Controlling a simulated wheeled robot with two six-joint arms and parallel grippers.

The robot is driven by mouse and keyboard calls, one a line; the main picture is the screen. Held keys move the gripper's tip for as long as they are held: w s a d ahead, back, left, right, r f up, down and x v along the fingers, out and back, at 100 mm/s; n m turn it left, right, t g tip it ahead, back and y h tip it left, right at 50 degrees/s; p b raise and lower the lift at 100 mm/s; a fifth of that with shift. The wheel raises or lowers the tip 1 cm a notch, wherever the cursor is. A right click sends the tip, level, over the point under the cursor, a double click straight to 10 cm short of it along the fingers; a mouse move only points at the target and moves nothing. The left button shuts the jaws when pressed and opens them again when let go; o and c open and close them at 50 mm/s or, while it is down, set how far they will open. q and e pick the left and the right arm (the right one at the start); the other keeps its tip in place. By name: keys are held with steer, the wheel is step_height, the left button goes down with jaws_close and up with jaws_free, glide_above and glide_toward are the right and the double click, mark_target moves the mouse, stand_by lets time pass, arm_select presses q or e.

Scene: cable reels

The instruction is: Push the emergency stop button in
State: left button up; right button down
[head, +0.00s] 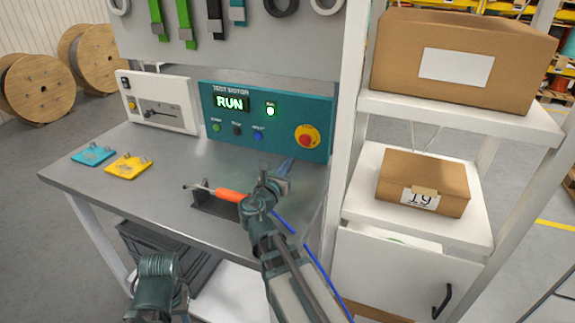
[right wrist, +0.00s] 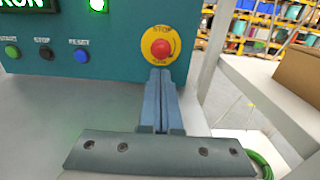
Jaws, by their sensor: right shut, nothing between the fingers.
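The emergency stop button (head: 307,136) is a red mushroom head on a round yellow plate, at the right end of the teal test motor panel (head: 290,98). The panel's display reads RUN and a green lamp is lit. The button also shows in the right wrist view (right wrist: 161,48). My right gripper (head: 286,165) is shut and empty, just in front of and below the button. In the right wrist view its fingertips (right wrist: 160,72) point at the panel, just under the yellow plate; whether they touch is unclear. My left arm shows at the bottom, but its gripper fingers are not visible.
An orange-handled tool (head: 230,195) rests on a dark holder on the bench (head: 165,190). A white meter box (head: 163,103) stands left of the panel. Blue and yellow plates (head: 128,167) lie at left. A white shelf post (head: 350,110) stands close right of the panel.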

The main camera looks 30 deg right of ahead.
mark_target(304, 141)
steer(key=x, duration=1)
steer(key=shift+w, duration=0.1)
steer(key=shift+w+d, duration=0.65)
steer(key=shift+d, duration=0.1)
arm_select(q)
steer(key=shift+s+a+r, duration=0.1)
steer(key=shift+s+a, duration=0.1)
arm_select(e)
steer(key=shift+r, duration=0.25)
steer(key=shift+s+a, duration=0.25)
steer(key=shift+s, duration=0.05)
arm_select(q)
steer(key=shift+w+a, duration=0.15)
steer(key=shift+a, duration=0.5)
arm_select(e)
steer(key=v, duration=1.4)
